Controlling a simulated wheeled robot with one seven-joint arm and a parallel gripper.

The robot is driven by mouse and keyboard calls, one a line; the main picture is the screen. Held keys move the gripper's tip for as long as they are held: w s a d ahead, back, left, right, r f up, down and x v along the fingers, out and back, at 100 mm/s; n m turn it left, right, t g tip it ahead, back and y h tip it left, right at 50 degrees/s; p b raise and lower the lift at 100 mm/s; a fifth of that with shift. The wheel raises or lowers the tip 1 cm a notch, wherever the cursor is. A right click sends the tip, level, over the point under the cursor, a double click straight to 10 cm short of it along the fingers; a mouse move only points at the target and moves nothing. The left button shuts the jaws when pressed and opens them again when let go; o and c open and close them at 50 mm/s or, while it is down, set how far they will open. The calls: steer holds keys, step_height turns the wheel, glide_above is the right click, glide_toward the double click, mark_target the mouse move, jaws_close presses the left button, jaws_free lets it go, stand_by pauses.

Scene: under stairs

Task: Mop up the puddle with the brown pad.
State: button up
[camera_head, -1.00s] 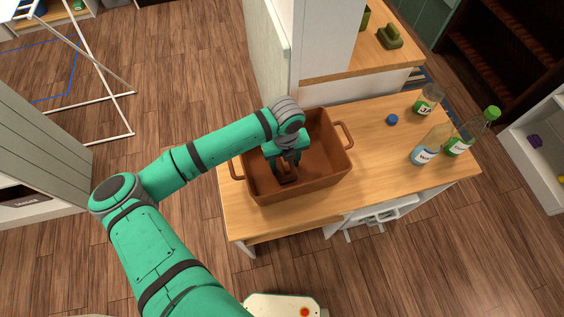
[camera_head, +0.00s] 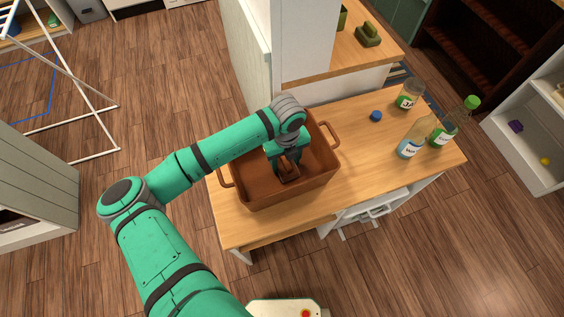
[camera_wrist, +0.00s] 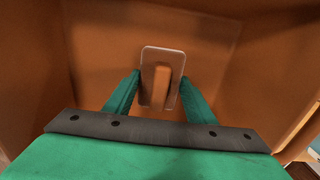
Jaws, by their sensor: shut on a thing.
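The brown pad (camera_wrist: 162,62) is a small rounded block with a raised handle, low inside a brown two-handled bin (camera_head: 325,180). It also shows in the head view (camera_head: 289,173) between my fingers. My gripper (camera_head: 288,168) reaches down into the bin and is shut on the pad's handle. In the wrist view my gripper's fingers (camera_wrist: 160,90) stand on both sides of that handle. The bin's inner floor shows around the pad; I cannot tell whether the pad touches it. I cannot make out a puddle in any view.
The bin stands on a wooden worktop (camera_head: 380,165). To its right are a blue cap (camera_head: 376,116), a jar (camera_head: 408,96) and two bottles (camera_head: 412,142) (camera_head: 446,132). A white wall end (camera_head: 305,45) rises behind the bin. The worktop between bin and bottles is clear.

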mark_target(271, 173)
steer(key=shift+w+d, duration=0.1)
steer(key=shift+d, duration=0.2)
steer(key=shift+a, duration=0.1)
steer(key=shift+s+a, duration=0.35)
steer(key=shift+a, duration=0.55)
steer(key=shift+s+a, duration=0.4)
steer(key=shift+a, duration=0.5)
steer(key=shift+s+a, duration=0.35)
steer(key=shift+a, duration=0.55)
steer(key=shift+d, duration=0.15)
steer(key=shift+w+d, duration=0.3)
steer(key=shift+d, duration=0.35)
steer(key=shift+w+d, duration=0.25)
steer(key=shift+d, duration=0.35)
step_height(271, 173, up, 20)
steer(key=shift+f, duration=0.25)
stand_by(0.7)
